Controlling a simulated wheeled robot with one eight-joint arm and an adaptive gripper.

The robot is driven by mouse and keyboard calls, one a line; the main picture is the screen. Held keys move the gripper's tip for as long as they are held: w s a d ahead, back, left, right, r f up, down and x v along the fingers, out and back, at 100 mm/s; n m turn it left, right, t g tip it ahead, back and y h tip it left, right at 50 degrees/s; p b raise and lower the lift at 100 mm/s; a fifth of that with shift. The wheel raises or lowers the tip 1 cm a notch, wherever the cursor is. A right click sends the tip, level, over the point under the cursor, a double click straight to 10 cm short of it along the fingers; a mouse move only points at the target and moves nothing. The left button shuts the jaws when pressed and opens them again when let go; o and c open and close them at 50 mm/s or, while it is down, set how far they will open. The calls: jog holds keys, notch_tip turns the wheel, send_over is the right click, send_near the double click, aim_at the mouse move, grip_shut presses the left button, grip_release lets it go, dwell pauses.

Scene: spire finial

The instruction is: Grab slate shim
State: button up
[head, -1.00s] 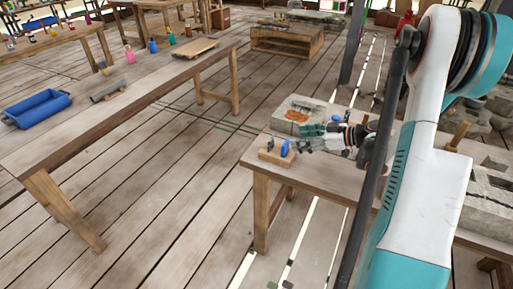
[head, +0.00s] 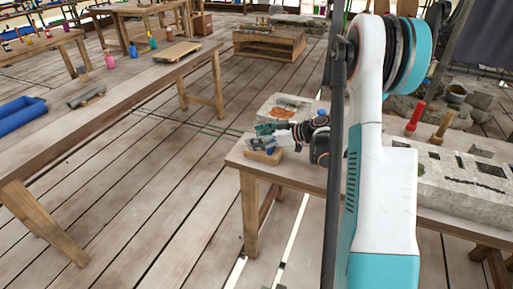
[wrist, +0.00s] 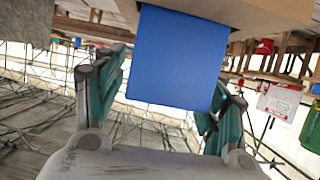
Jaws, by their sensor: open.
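A blue flat-faced piece (wrist: 178,55) fills the space between the fingers of my gripper (wrist: 168,85) in the wrist view. It joins a pale wooden block (wrist: 250,12) at the picture's top. I cannot tell for certain that this piece is the slate shim. The teal-padded fingers stand apart on either side of it, with a visible gap at least on the left. In the head view, my gripper (head: 270,131) is low over the small wooden block (head: 263,157) at the table's near left corner. The fingers partly hide the pieces on that block.
The block's table (head: 312,174) also bears a pale stone slab (head: 284,107) behind my gripper. A large carved stone (head: 465,185) and a red-handled tool (head: 416,117) are at the right. A long bench (head: 120,110) stands left, across open floor.

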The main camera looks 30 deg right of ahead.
jog(key=shift+w+a+f, duration=0.1)
jog(key=shift+w+a, duration=0.05)
jog(key=c, duration=1.2)
